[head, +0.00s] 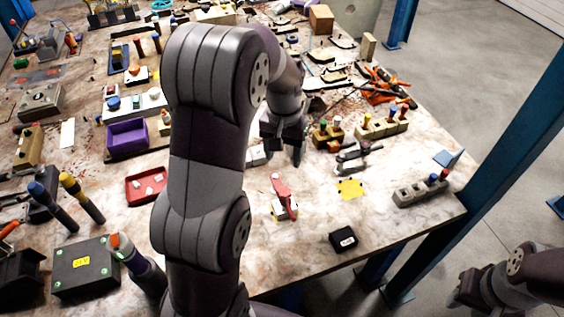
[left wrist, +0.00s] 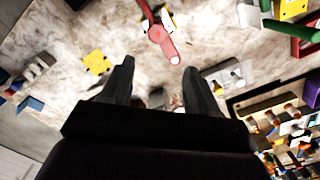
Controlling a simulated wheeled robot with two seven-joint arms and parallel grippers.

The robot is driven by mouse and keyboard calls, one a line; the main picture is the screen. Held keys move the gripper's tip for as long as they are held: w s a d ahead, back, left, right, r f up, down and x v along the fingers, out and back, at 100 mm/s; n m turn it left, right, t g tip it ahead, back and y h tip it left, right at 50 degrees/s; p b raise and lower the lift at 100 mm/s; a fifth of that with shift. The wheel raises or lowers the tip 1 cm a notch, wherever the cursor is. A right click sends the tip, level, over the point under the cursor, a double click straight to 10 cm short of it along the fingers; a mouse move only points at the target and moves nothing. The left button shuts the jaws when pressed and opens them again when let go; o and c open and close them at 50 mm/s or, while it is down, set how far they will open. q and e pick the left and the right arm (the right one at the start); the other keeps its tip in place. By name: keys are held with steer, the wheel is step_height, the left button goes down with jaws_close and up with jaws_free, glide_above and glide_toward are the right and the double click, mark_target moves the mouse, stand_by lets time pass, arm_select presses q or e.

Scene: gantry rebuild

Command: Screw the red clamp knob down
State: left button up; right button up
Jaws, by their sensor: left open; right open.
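A red clamp handle (head: 281,187) stands on a small white and yellow base near the front middle of the table. It also shows at the top of the left wrist view (left wrist: 160,36). I cannot make out a separate knob on it. A small red knob (head: 444,174) sits on a grey block at the right edge. My left gripper (head: 284,152) is above the table, behind the red handle in the head view. Its open fingers (left wrist: 158,68) have nothing between them, and the handle is beyond their tips. My right gripper (head: 468,293) is off the table at lower right, empty.
A yellow plate (head: 349,189), a black box (head: 343,238) and a grey block with several sockets (head: 420,190) lie to the right. A red tray (head: 147,187) and a purple bin (head: 127,139) are left. My left arm hides the middle of the table.

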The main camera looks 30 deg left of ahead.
mark_target(284, 193)
arm_select(q)
steer(key=f, duration=0.3)
steer(key=f+p, duration=0.1)
steer(key=f, duration=0.3)
steer(key=s+f, duration=0.1)
steer(key=f, duration=0.2)
steer(key=shift+d+f+p, duration=0.25)
steer(key=shift+f+p, duration=0.05)
steer(key=shift+f, duration=0.1)
steer(key=shift+d+f, duration=0.1)
steer(key=shift+f, duration=0.2)
steer(key=shift+s+d, duration=0.15)
steer(key=shift+s, duration=0.1)
steer(key=shift+w+f, duration=0.1)
steer(key=shift+f, duration=0.05)
steer(key=shift+c, duration=1.2)
steer(key=c, duration=0.6)
arm_select(e)
steer(key=shift+s+d+r, duration=0.2)
steer(key=shift+s+r, duration=0.15)
steer(key=shift+r, duration=0.15)
steer(key=shift+s+d+r, duration=0.2)
steer(key=shift+s+r, duration=0.1)
steer(key=shift+r, duration=0.15)
